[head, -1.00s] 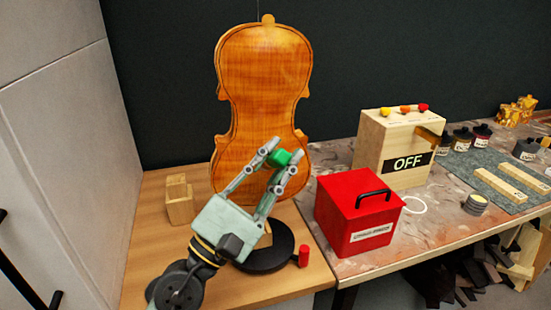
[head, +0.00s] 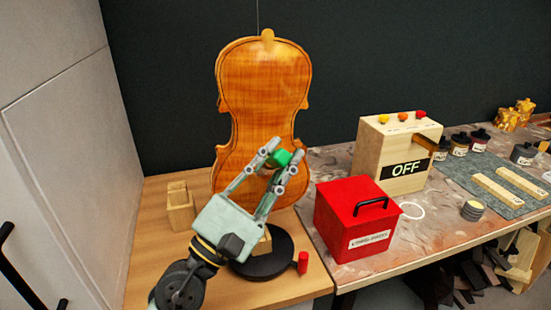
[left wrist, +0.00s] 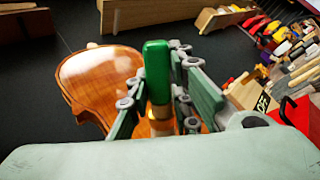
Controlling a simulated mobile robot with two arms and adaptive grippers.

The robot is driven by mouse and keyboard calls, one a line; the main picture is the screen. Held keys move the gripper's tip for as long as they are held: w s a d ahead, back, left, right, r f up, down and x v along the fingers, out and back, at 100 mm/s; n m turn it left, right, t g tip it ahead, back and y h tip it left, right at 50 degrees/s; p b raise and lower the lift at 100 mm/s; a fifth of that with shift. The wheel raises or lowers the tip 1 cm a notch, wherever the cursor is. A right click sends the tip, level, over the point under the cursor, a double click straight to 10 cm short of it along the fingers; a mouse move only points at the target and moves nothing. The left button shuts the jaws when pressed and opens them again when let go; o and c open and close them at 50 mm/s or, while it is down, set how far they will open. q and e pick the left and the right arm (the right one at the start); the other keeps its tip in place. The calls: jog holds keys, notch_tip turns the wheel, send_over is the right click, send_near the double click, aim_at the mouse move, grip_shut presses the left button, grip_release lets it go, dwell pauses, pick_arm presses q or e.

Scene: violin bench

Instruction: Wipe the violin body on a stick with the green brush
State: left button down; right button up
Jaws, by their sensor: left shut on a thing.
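The violin body (head: 262,95) stands upright on its stick above a round black base (head: 265,262), at the centre of the head view. In the left wrist view the violin body (left wrist: 98,78) is behind and left of the fingers. My left gripper (head: 278,160) is shut on the green brush, in front of the lower part of the violin. The green brush (head: 278,158) shows its green end between the fingertips; in the left wrist view the green handle (left wrist: 157,70) stands up between the fingers. Whether the brush touches the wood I cannot tell. My right gripper is not in view.
A red box (head: 352,218) with a black handle stands right of the base, near a small red cylinder (head: 303,262). A wooden box marked OFF (head: 398,150) is behind it. A small wooden block holder (head: 180,207) is at the left. Jars (head: 460,145) stand at the right.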

pick_arm(q)
jog(key=shift+r+p, duration=1.2)
jog(key=shift+r, duration=0.25)
jog(key=shift+f, duration=0.1)
jog(key=shift+w, duration=0.1)
